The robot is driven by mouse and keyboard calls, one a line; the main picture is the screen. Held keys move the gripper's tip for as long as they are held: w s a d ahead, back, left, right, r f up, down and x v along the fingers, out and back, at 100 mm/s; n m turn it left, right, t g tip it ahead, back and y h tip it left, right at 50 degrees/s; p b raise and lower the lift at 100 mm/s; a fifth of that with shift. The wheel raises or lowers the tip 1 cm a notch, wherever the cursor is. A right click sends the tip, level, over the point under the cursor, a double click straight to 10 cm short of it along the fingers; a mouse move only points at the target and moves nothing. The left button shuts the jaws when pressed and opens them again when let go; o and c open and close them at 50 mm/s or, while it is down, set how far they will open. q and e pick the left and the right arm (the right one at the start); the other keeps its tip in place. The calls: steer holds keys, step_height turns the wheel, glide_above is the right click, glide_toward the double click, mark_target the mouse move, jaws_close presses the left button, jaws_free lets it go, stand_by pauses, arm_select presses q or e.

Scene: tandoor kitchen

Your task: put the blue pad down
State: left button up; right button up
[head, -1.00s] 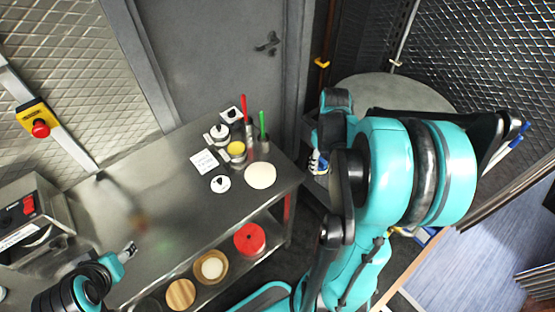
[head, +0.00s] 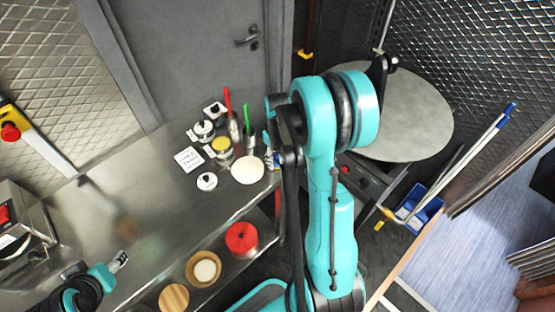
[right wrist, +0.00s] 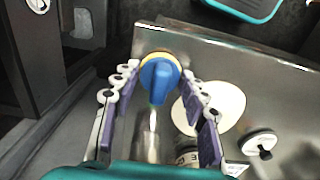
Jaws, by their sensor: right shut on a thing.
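The blue pad (right wrist: 158,76), with a rounded blue body and a yellow rim behind it, is between the purple-padded fingers of my right gripper (right wrist: 160,80) in the right wrist view. The gripper is shut on it. In the head view my right gripper (head: 271,157) is at the right end of the steel counter (head: 130,200), beside the pale round disc (head: 248,170); my arm mostly hides the pad there. Whether the pad touches the counter cannot be told. My left gripper (head: 119,261) is at the lower left over the counter's front edge, small, its jaws unclear.
Near the hand stand a red-handled tool (head: 229,105), a green-handled tool (head: 247,120), a yellow-topped jar (head: 221,146) and a white card (head: 188,159). A red round container (head: 241,238) sits on the lower shelf. A round grey table (head: 405,115) is at the right.

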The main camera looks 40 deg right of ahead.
steer(key=shift+f, duration=0.2)
steer(key=o, duration=1.3)
steer(key=shift+r, duration=0.1)
